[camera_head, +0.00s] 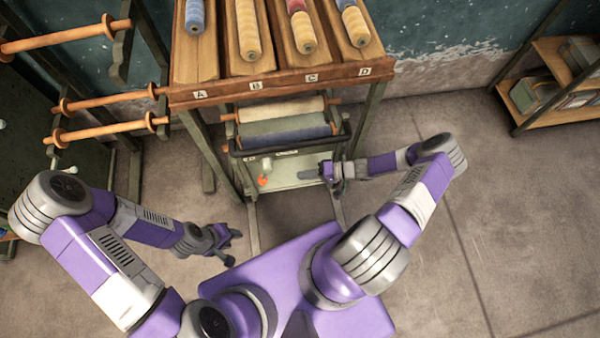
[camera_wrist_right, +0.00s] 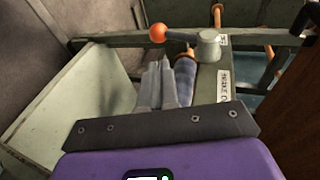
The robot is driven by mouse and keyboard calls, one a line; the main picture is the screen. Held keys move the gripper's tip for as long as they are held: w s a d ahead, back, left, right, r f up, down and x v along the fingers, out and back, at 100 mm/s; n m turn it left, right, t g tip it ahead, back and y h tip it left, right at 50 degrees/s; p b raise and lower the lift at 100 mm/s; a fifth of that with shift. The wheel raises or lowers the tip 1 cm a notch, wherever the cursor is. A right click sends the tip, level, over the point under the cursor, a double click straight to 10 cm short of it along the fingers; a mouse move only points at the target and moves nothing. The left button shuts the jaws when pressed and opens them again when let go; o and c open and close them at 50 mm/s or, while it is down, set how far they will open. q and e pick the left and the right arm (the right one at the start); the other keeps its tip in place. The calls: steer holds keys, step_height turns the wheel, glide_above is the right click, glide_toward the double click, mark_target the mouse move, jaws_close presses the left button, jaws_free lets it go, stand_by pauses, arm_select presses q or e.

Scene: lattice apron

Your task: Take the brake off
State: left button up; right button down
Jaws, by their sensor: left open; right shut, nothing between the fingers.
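The brake lever is a short grey arm on a grey hub with an orange ball knob (camera_head: 262,181), on the frame below the rollers. In the right wrist view the knob (camera_wrist_right: 157,32) lies left of the hub (camera_wrist_right: 208,45), beyond my fingertips. A white label beginning "BRAKE" (camera_wrist_right: 224,85) is on the bar beside it; the rest is cut off. My right gripper (camera_head: 328,172) is shut and empty, right of the lever and apart from it; its fingers (camera_wrist_right: 168,80) point toward the lever. My left gripper (camera_head: 230,240) is open and empty, low to the left.
A cream roller (camera_head: 280,108) and a blue roller (camera_head: 290,131) sit in the frame under a wooden rack (camera_head: 280,88) marked A to D, holding wound spools. A pale green tray (camera_head: 300,176) lies below. Wooden bars stand at left, shelves (camera_head: 545,92) at right. Floor at right is clear.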

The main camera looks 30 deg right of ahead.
mark_target(265, 173)
arm_select(q)
step_height(265, 173, down, 4)
steer(key=b, duration=0.3)
steer(key=shift+r, duration=0.25)
arm_select(e)
steer(key=x, duration=1.1)
steer(key=shift+a, duration=0.2)
arm_select(q)
steer(key=shift+r, duration=0.1)
arm_select(e)
steer(key=shift+f, duration=0.1)
